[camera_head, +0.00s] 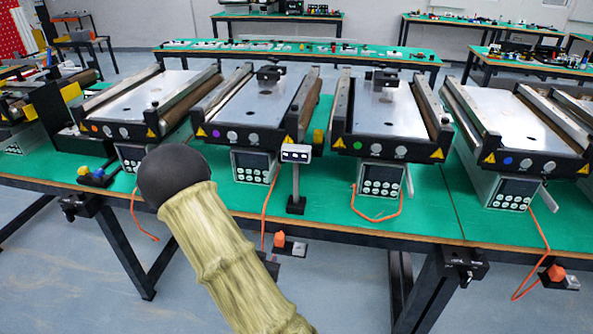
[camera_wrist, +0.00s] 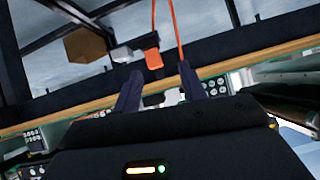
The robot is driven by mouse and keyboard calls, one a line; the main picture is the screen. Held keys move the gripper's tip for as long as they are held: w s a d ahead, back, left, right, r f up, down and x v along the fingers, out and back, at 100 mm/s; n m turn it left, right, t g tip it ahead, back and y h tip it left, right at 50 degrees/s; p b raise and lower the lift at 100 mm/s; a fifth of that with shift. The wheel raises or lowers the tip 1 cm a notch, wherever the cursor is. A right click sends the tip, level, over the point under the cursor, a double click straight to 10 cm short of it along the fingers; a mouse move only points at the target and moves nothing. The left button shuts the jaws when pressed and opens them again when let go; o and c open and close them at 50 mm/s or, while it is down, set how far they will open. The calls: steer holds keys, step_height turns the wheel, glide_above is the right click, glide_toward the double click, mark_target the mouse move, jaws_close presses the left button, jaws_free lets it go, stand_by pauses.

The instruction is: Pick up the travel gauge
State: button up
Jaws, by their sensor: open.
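No object is plainly marked as the travel gauge. A small white gauge-like unit with a dark face (camera_head: 296,153) stands on a thin post with a black foot, in front of the middle conveyors in the head view; I cannot tell whether it is the travel gauge. My gripper (camera_wrist: 158,84) shows in the wrist view with its two dark fingers apart and nothing visibly held between them.
Several mini conveyors with control boxes stand on a green-topped table (camera_head: 420,215). An orange switch (camera_head: 279,239) hangs at its front edge, and another (camera_head: 556,273) is at the right. Yellow and blue knobs (camera_head: 90,173) lie at the left. Other benches (camera_head: 300,47) stand behind.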

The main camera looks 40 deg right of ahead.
steer(key=s+d+r+t+h+p, duration=0.1)
steer(key=d+r+t+h+p, duration=0.1)
steer(key=r, duration=0.4)
steer(key=s+d+r+t+h+p, duration=0.1)
steer(key=d+r+h+p, duration=0.2)
steer(key=r+p, duration=0.3)
steer(key=shift+r+n+t+h, duration=0.4)
steer(key=shift+r, duration=0.15)
steer(key=shift+s+d, duration=0.1)
steer(key=b+x, duration=0.4)
steer(key=shift+w+a+f+b, duration=0.15)
steer(key=shift+w+a+b, duration=0.1)
steer(key=shift+b, duration=0.15)
steer(key=shift+w+d+b, duration=0.1)
steer(key=shift+b, duration=0.75)
steer(key=b, duration=0.6)
steer(key=shift+d+f, duration=0.1)
steer(key=shift+d, duration=0.3)
